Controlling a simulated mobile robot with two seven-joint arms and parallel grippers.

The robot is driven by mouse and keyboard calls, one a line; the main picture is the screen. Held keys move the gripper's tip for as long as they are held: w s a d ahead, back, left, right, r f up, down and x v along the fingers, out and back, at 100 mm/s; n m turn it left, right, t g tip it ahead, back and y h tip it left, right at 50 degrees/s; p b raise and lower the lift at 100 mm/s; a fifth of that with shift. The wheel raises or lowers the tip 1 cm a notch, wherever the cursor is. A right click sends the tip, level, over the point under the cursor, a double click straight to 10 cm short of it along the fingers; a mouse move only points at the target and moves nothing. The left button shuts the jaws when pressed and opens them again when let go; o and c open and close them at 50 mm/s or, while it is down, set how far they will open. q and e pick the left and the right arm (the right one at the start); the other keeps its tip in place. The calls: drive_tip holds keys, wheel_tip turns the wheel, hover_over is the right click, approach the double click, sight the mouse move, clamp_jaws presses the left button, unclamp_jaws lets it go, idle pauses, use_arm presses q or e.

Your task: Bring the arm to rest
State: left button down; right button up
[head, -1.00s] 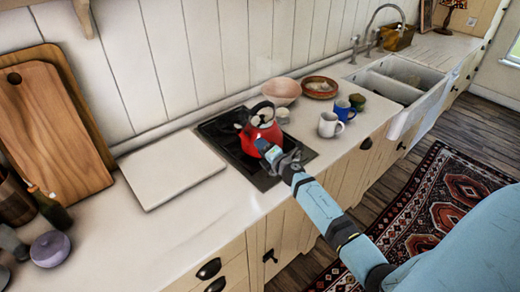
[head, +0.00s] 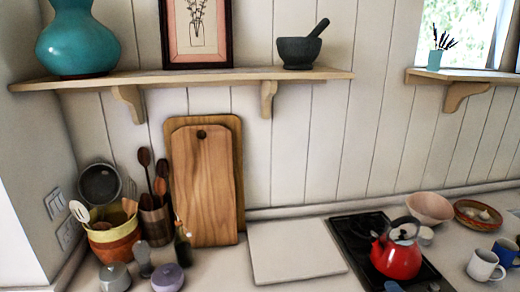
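Only a small blue and dark part of my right arm or gripper (head: 394,287) shows at the bottom edge of the head view, just below the red kettle (head: 396,260). The rest of that arm is cut off, and I cannot see its fingers clearly. The kettle stands upright on the black hob (head: 350,238). I cannot tell whether my gripper touches it. My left gripper is out of view.
A pale board (head: 295,250) lies left of the hob. Wooden cutting boards (head: 205,190) lean on the wall beside utensil pots. A pink bowl (head: 430,207) and mugs (head: 484,266) stand right of the kettle. A shelf (head: 200,78) runs above.

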drive_tip(key=s+a+f+m+g+y, duration=0.1)
drive_tip(key=s+a+m, duration=0.4)
drive_tip(key=s, duration=0.5)
drive_tip(key=s+a+f+m+g+y, duration=0.1)
drive_tip(key=s+a+f+m+g, duration=0.2)
drive_tip(key=s+a, duration=0.6)
drive_tip(key=s+a+f+m+g+y, duration=0.1)
drive_tip(key=s+a+f+m+g, duration=0.1)
drive_tip(key=s+a+f+m, duration=0.2)
drive_tip(key=s+a+m, duration=0.3)
drive_tip(key=s, duration=0.4)
drive_tip(key=shift+f+m+g, duration=0.15)
drive_tip(key=shift+m+g, duration=0.15)
drive_tip(key=shift+s+d, duration=0.1)
drive_tip(key=shift+d, duration=0.05)
